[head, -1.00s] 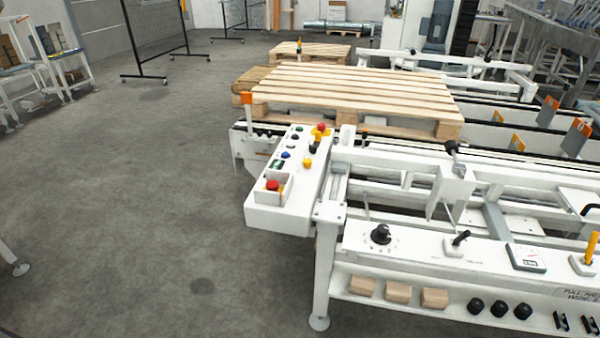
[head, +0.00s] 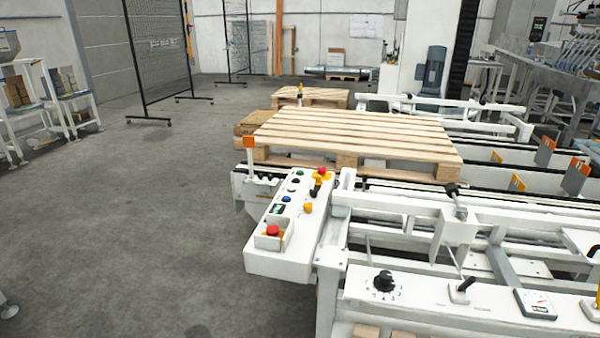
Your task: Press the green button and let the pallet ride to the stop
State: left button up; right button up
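A white control panel (head: 283,262) stands at the near end of the conveyor frame. Near its far end is a small green button (head: 299,172), next to a red knob on yellow (head: 321,171). A blue button (head: 286,198), a yellow button (head: 308,208) and a red button in a raised box (head: 273,230) are also on it. A wooden pallet (head: 360,135) lies flat on the conveyor behind the panel. I cannot tell which part is the stop. Neither of my grippers is in view.
An orange-topped post (head: 249,142) stands beside the pallet's near left corner. Orange-faced brackets (head: 576,177) stand along the conveyor at right. A front ledge carries a black dial (head: 383,281) and a lever (head: 462,290). The grey floor (head: 150,220) at left is clear.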

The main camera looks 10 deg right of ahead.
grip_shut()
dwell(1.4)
